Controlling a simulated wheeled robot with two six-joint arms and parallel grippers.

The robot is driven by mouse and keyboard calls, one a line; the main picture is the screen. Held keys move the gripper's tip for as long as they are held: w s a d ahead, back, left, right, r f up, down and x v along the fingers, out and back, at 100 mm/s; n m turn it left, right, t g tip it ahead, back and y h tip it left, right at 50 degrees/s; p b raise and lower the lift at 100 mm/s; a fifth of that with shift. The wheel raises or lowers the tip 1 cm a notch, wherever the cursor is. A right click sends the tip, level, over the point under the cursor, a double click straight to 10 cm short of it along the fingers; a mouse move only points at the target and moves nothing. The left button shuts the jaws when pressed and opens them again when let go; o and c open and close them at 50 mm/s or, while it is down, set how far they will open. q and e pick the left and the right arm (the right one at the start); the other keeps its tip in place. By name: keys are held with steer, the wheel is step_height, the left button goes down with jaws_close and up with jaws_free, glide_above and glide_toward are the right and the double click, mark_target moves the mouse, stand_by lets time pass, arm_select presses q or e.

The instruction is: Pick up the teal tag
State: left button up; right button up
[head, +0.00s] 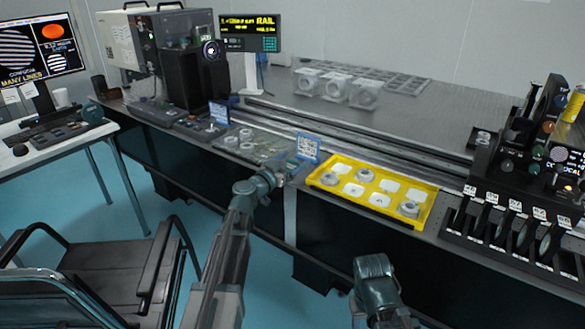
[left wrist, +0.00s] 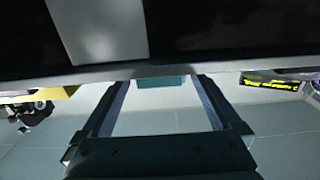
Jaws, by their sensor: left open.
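The teal tag (left wrist: 162,82) shows in the left wrist view as a small flat teal piece at the edge of a pale surface. It lies between the fingertips of my left gripper (left wrist: 164,88), which is open with no visible contact on the tag. In the head view my left gripper (head: 288,166) is at the bench's front edge, left of the yellow tray. I cannot make out the tag there; the gripper and wrist may hide it.
The yellow tray (head: 336,192) holds several round parts and white pads. A blue placard (head: 308,147) stands close beside the left gripper. Round mounts (head: 246,142) lie to its left. Rails run behind. A black chair (head: 110,262) stands at lower left.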

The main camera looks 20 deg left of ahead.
arm_select(q)
steer(key=shift+s, duration=0.1)
steer(key=c, duration=1.4)
steer(key=shift+r, duration=0.25)
arm_select(e)
steer(key=shift+r, duration=0.25)
